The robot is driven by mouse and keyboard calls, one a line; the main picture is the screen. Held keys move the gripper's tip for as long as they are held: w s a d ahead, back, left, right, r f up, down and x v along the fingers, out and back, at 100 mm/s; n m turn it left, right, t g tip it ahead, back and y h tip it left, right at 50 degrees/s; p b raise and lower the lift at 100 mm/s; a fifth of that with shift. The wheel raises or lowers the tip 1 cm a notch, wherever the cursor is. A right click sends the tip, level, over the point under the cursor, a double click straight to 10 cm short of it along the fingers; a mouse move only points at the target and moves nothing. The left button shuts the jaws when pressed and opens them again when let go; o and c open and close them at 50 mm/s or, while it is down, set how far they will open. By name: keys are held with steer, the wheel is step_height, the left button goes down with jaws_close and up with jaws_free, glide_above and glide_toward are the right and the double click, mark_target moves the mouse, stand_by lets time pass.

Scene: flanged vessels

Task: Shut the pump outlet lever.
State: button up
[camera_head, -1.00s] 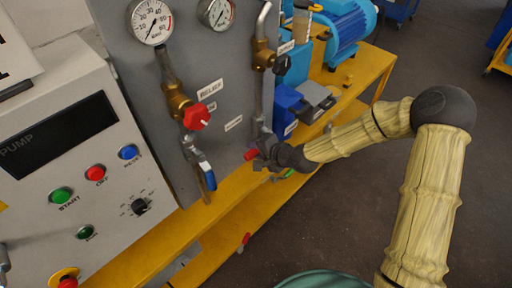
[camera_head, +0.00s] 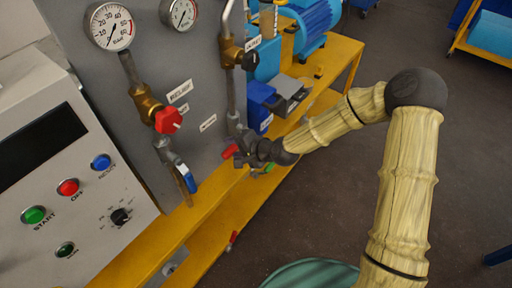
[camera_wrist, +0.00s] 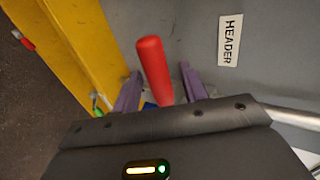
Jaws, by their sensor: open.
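A red lever handle (camera_head: 229,152) sticks out at the lower right of the grey panel, beside my gripper (camera_head: 243,155). In the wrist view the red handle (camera_wrist: 153,68) stands between the two purple fingers of my gripper (camera_wrist: 160,88), with space on both sides. My gripper is open, and the lever's base is hidden behind it. A label reading HEADER (camera_wrist: 230,40) is on the panel beside it. A blue lever (camera_head: 187,178) hangs on a valve to the left. I cannot tell from a label which lever is the pump outlet.
A red knob valve (camera_head: 168,120) and a black-handled valve (camera_head: 250,59) are on the panel, with gauges above. A control box (camera_head: 70,180) stands at left. A yellow frame (camera_head: 205,210) runs below the panel. Blue pump equipment (camera_head: 310,25) is behind. Dark floor is open at right.

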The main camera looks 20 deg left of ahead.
steer(key=p+v, duration=0.1)
steer(key=v, duration=1.5)
steer(key=shift+d+p, duration=0.2)
steer(key=shift+p, duration=0.2)
steer(key=shift+r, duration=0.1)
steer(key=s+d+f+n+g+h+p, duration=0.1)
steer(key=s+d+n+h+p, duration=0.25)
steer(key=d+h, duration=0.6)
steer(key=s+d+r+p, duration=0.2)
steer(key=d+r, duration=0.3)
steer(key=d, duration=0.2)
steer(key=s+d+r+n+p, duration=0.1)
steer(key=d+r+p, duration=0.1)
steer(key=d+r, duration=0.4)
steer(key=shift+s+d+g+h+p, duration=0.3)
steer(key=shift+s+d+h, duration=0.1)
steer(key=shift+d+h, duration=0.05)
steer(key=shift+r, duration=0.15)
